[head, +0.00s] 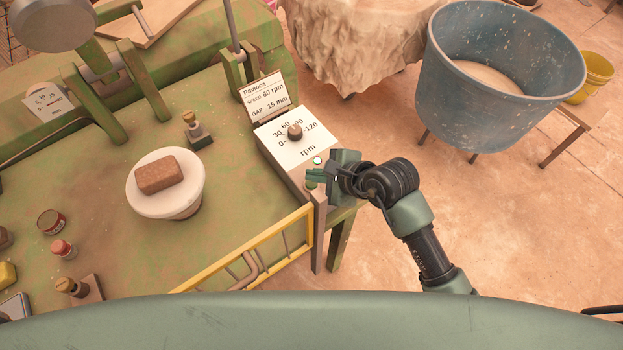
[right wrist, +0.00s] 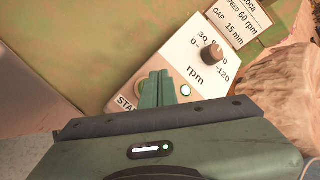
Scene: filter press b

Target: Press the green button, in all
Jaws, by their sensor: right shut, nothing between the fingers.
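The white control panel (head: 285,140) stands at the right corner of the green table. It carries a dark dial marked in rpm (head: 295,131) and a small pale round light with a green rim (head: 317,160). In the right wrist view the light (right wrist: 185,90) glows beside my fingers, and part of a "START" label (right wrist: 127,103) shows to their left. My right gripper (head: 311,179) is shut and empty, its green fingertips over the lower end of the panel (right wrist: 157,78). No green button shows clearly; the fingers cover the panel beside the label. I cannot tell whether they touch it.
A yellow rail (head: 250,248) runs along the table's front edge, left of my right gripper. A sign (head: 265,97) stands behind the panel. A brown block (head: 160,175) lies on a white round top. A blue tub (head: 505,85) stands at the right.

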